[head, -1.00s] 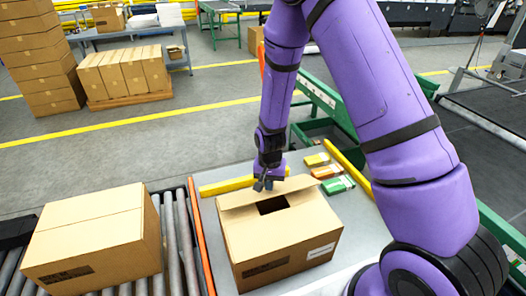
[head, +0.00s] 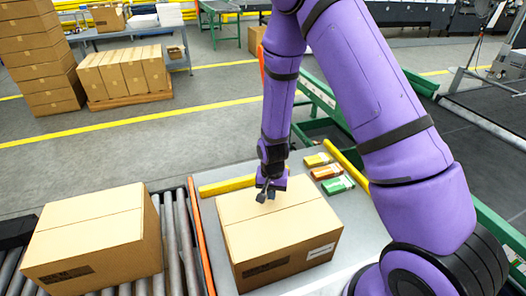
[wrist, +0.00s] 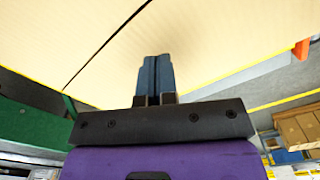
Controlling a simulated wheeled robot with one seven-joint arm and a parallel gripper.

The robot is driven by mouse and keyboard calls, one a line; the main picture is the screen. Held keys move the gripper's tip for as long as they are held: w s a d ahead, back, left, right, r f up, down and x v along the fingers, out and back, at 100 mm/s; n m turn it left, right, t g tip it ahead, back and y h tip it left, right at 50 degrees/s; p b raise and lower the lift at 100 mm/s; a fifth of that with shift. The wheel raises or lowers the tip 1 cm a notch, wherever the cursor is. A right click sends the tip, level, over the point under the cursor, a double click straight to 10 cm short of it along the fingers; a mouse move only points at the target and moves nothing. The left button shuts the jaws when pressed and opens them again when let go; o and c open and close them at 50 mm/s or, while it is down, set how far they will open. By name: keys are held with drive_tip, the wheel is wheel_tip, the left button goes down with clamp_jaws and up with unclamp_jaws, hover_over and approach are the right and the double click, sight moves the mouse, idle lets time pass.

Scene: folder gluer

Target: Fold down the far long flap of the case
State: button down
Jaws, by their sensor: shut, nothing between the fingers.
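The case (head: 290,250) is a brown cardboard box on the grey table. Its top looks closed, with the far long flap (head: 240,206) lying flat and a seam running across the top between it and the near flap (head: 285,230). My gripper (head: 265,196) is shut and empty, its fingertips at the top of the far flap. In the wrist view the shut fingers (wrist: 156,78) point at the cardboard top (wrist: 220,40), with the dark seam to their left. I cannot tell whether the fingertips touch the flap.
A closed box (head: 95,240) sits on the roller conveyor (head: 178,245) at left. A yellow bar (head: 228,186) lies behind the case. Small coloured packets (head: 327,173) and another yellow bar (head: 346,160) lie at the right. An orange rail (head: 201,235) edges the table.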

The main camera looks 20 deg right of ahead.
wheel_tip(320, 180, up, 9)
idle(0.8)
idle(0.5)
drive_tip(key=s+d+r+n+t, duration=0.1)
drive_tip(key=s+d+r, duration=0.15)
drive_tip(key=r, duration=0.85)
drive_tip(key=s+d+r+n+t, duration=0.15)
drive_tip(key=s+r, duration=0.25)
drive_tip(key=r, duration=0.7)
drive_tip(key=s+d+r+n+t, duration=0.2)
drive_tip(key=s+r+n, duration=0.1)
drive_tip(key=s+r, duration=0.9)
drive_tip(key=s, duration=0.4)
drive_tip(key=shift+s+d+r+t, duration=0.2)
drive_tip(key=shift+s+d+t, duration=0.1)
drive_tip(key=shift+d+t, duration=0.1)
